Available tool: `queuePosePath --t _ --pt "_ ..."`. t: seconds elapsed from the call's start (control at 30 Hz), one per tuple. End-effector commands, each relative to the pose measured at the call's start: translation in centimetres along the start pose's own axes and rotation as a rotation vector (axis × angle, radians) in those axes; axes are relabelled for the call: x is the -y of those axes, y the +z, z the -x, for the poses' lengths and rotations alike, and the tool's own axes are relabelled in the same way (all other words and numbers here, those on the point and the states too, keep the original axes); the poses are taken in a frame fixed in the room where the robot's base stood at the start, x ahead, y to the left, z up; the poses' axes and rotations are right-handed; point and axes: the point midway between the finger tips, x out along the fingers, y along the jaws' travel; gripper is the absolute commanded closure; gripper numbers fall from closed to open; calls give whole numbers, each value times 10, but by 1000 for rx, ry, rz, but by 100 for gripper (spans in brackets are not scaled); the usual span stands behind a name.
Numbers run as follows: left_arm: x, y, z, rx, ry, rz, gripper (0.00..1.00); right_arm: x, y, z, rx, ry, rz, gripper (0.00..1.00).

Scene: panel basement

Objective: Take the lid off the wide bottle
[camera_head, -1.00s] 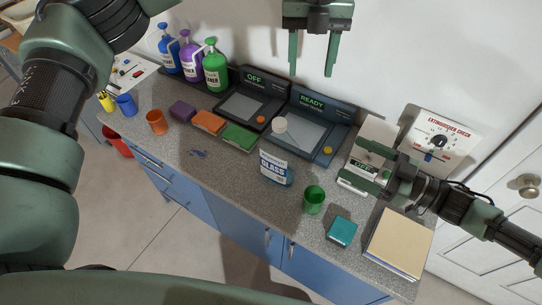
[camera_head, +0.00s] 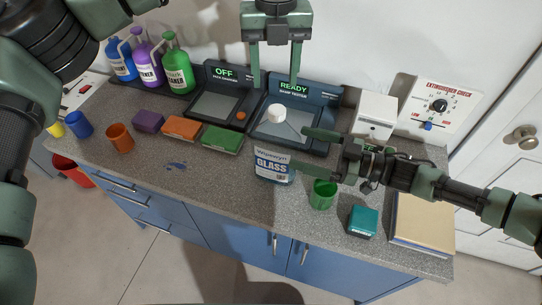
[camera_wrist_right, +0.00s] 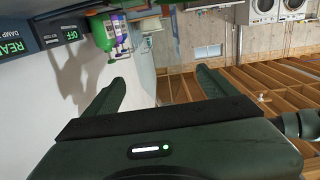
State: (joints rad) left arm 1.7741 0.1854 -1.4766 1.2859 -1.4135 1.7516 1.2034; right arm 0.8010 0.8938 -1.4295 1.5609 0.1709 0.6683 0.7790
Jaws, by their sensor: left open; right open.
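The wide bottle (camera_head: 272,166) stands on the grey counter, with a white and blue GLASS label facing me. A white round lid (camera_head: 277,113) shows above it in the head view, in front of the READY panel; how it joins the bottle is hard to make out. My left gripper (camera_head: 275,85) is open, pointing down above the lid, with its fingers spread to either side and nothing between them. My right gripper (camera_head: 306,153) is open and reaches in from the right, its fingertips just right of the bottle. The right wrist view shows its spread, empty fingers but no bottle.
A green cup (camera_head: 322,194) stands close under my right gripper. A teal box (camera_head: 362,221) and a tan-topped stack (camera_head: 424,222) lie to the right. Colored blocks, an orange cup (camera_head: 119,138) and several spray bottles stand left. The counter's front edge is near.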

Motion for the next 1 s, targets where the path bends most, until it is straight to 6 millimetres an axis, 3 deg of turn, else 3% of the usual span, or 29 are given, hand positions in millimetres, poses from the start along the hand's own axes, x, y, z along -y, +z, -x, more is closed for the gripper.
queuePosePath --t 0.3,0.73,0.77,1.0 --pt "0 0 1 0 0 -1 49 0 0 -47 0 -1 -1 13" --pt "0 0 0 0 0 -1 49 0 0 -59 2 1 0 13" --pt "0 0 0 0 0 -1 49 0 0 -59 2 1 0 16" --pt "0 0 0 0 0 -1 49 0 0 -59 1 0 0 83"
